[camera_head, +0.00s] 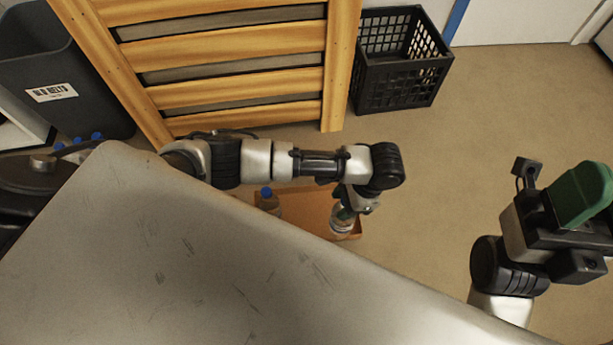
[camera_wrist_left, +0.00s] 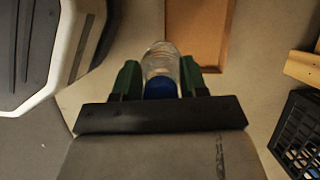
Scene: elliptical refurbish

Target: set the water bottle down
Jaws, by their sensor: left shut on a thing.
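The water bottle is clear with a blue cap. In the left wrist view the bottle (camera_wrist_left: 161,60) sits between the green fingers of my left gripper (camera_wrist_left: 160,78), which is shut on it near the cap. In the head view my left gripper (camera_head: 347,207) points down beyond the table edge, and the bottle (camera_head: 342,222) hangs below it, overlapping the right end of a brown tray (camera_head: 305,207). I cannot tell whether the bottle's base touches anything. My right gripper (camera_head: 580,195), with green fingers, is at the right; its opening is not clear.
Another blue-capped bottle (camera_head: 268,202) stands at the tray's left part. A grey tabletop (camera_head: 180,260) fills the front left. A wooden slatted rack (camera_head: 230,60), a black crate (camera_head: 400,75) and a grey bin (camera_head: 65,75) stand behind. The floor at the right is clear.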

